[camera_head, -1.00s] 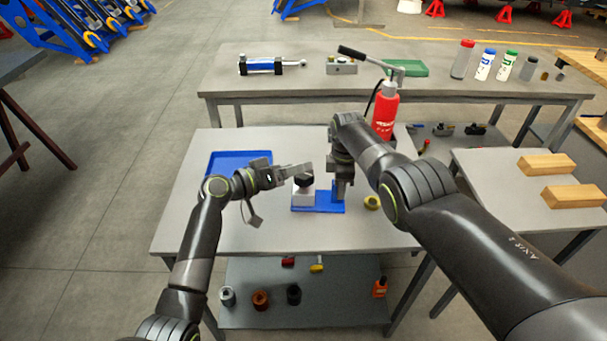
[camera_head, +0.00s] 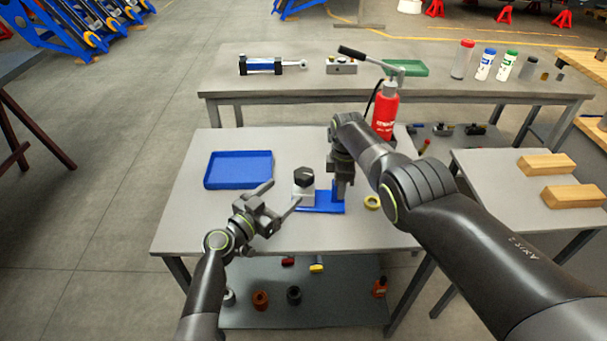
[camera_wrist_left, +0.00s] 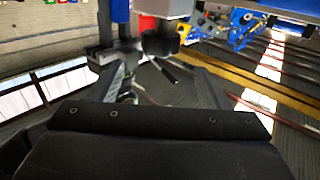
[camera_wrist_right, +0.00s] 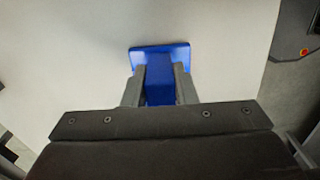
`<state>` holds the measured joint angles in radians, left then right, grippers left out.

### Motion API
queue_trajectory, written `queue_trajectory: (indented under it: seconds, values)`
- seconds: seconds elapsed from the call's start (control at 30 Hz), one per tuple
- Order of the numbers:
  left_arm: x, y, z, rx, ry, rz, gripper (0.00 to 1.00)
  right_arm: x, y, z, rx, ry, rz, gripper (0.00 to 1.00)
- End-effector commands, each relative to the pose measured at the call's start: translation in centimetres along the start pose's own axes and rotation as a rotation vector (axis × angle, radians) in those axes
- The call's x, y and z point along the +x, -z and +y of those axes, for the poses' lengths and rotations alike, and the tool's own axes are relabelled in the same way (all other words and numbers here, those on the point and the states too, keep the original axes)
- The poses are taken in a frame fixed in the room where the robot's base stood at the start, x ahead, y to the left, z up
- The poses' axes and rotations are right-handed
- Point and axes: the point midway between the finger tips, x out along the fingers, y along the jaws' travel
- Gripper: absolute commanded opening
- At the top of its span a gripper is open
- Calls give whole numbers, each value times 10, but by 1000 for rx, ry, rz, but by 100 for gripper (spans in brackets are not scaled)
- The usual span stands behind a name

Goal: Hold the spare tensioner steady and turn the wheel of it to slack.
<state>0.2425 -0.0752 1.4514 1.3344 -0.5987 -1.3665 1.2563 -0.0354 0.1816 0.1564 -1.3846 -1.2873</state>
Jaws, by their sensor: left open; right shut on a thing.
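The spare tensioner stands on the near table, with a blue base (camera_head: 322,204), a light grey block (camera_head: 303,197) and a black wheel (camera_head: 304,177) on top. My right gripper (camera_head: 341,194) is shut on the tensioner's blue upright part (camera_wrist_right: 159,85), seen between its fingers in the right wrist view; the fingers hide much of it in the head view. My left gripper (camera_head: 284,196) is open and empty, just left of the block and lower than before, its fingers spread and pointing toward the wheel. The black wheel (camera_wrist_left: 160,42) shows ahead of the open fingers in the left wrist view.
A blue tray (camera_head: 238,170) lies at the table's back left. A yellow ring (camera_head: 372,202) lies right of the tensioner. A red bottle (camera_head: 385,112) stands behind my right arm. The table's front left is clear.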

Motion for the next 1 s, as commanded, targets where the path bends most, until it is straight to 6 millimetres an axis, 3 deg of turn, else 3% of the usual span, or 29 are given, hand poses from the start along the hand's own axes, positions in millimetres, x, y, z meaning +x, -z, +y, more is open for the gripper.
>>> queue_trajectory:
  seconds: [0.2,0.5,0.7,1.0]
  values:
    - [40,1,1,-1,-2,0,71,0,0,0,-1,0,-1,0]
    - [80,1,0,-2,-3,0,71,0,0,0,-1,0,-1,0]
    - [93,0,0,-2,-1,-1,71,0,0,0,-1,0,0,0]
    - [96,0,0,-1,-1,-1,71,0,0,0,-1,0,0,0]
